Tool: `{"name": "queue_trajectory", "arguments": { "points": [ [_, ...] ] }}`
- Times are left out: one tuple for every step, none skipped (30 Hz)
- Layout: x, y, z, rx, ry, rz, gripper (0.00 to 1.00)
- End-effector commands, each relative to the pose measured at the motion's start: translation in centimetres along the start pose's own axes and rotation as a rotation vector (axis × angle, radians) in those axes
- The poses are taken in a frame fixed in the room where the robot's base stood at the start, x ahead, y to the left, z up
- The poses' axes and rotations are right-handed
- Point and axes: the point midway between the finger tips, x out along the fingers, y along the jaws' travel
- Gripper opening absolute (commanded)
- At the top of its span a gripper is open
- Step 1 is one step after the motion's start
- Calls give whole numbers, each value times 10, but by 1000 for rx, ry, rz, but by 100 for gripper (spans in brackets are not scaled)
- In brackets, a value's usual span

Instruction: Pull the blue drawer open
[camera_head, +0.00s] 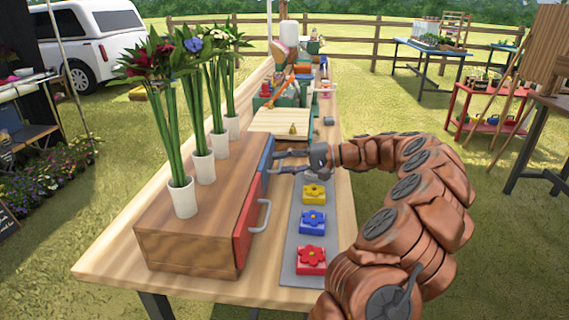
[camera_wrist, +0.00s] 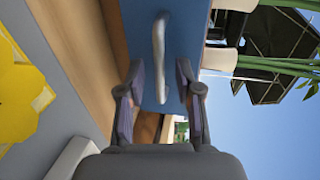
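The wooden drawer box (camera_head: 190,235) stands on a long table. Its blue drawer (camera_head: 266,153) is at the far end of the front, beside a red drawer (camera_head: 243,232) with a grey handle (camera_head: 264,216). In the wrist view the blue drawer front (camera_wrist: 190,25) fills the upper middle, with its pale bar handle (camera_wrist: 159,50) upright in the picture. My gripper (camera_head: 279,161) is at the blue drawer. In the wrist view my gripper (camera_wrist: 159,80) is open, its fingers on either side of the handle's lower part, with gaps on both sides. The blue drawer looks closed.
White vases (camera_head: 183,197) with flowers stand on the box. A grey mat (camera_head: 290,268) in front holds a yellow (camera_head: 314,194), a blue (camera_head: 312,222) and a red flower block (camera_head: 311,261). A wooden board (camera_head: 280,122) and toolboxes lie behind.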

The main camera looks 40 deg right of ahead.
Motion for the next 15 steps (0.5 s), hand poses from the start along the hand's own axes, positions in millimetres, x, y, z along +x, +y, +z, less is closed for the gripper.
{"name": "queue_trajectory", "arguments": {
  "points": [
    [0, 0, 0, 0, 0, 0, 35],
    [0, 0, 0, 0, 0, 0, 34],
    [0, 0, 0, 0, 0, 0, 29],
    [0, 0, 0, 0, 0, 0, 26],
    [0, 0, 0, 0, 0, 0, 23],
    [0, 0, 0, 0, 0, 0, 19],
    [0, 0, 0, 0, 0, 0, 16],
    [0, 0, 0, 0, 0, 0, 13],
    [0, 0, 0, 0, 0, 0, 9],
    [0, 0, 0, 0, 0, 0, 6],
    [0, 0, 0, 0, 0, 0, 2],
    [0, 0, 0, 1, 0, 0, 0],
    [0, 0, 0, 1, 0, 0, 0],
    [0, 0, 0, 0, 0, 0, 0],
    [0, 0, 0, 1, 0, 0, 0]
  ]
}}
